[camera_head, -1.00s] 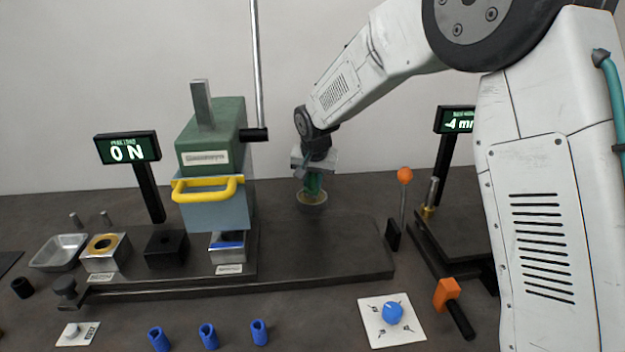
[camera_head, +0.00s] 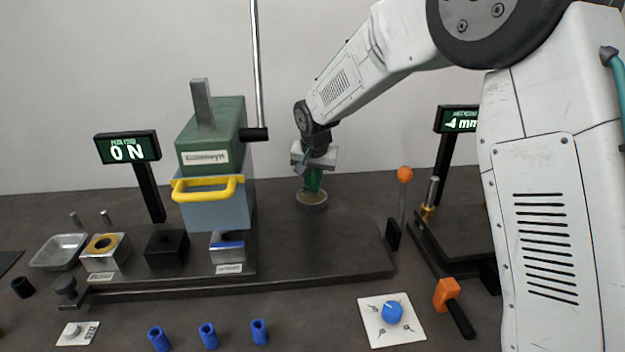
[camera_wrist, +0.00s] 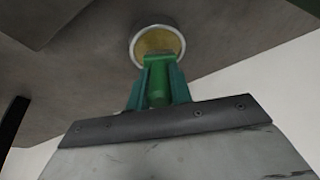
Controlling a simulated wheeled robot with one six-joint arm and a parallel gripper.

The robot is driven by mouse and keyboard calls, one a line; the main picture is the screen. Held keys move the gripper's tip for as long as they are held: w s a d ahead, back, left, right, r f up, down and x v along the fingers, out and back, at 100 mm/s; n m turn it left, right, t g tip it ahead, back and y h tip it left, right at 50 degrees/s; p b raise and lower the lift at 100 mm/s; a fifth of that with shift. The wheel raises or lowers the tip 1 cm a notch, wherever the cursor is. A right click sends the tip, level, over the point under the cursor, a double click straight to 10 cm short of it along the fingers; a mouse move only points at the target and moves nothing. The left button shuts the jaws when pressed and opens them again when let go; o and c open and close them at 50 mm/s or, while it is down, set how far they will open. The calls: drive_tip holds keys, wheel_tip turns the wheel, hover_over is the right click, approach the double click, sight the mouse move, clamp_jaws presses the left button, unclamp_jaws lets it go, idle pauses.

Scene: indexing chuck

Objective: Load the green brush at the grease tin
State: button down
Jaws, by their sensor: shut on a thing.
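The green brush (camera_head: 313,181) is upright in my gripper (camera_head: 313,172), over the round grease tin (camera_head: 312,201) at the back of the bench. The tin has a pale rim and yellowish grease inside. In the wrist view my gripper's teal fingers (camera_wrist: 158,88) are shut on the green brush (camera_wrist: 157,78), and the grease tin (camera_wrist: 158,42) lies just beyond its end. The brush's lower end overlaps the tin, and I cannot tell whether it touches the grease. The bristles are hidden.
A green and blue press (camera_head: 213,200) with a yellow handle stands left of the tin. An orange-knobbed lever (camera_head: 405,176) and a display post (camera_head: 445,160) are on the right. Several blue sleeves (camera_head: 208,335) and a blue knob plate (camera_head: 392,312) lie in front.

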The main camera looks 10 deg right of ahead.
drive_tip(key=shift+r, duration=3)
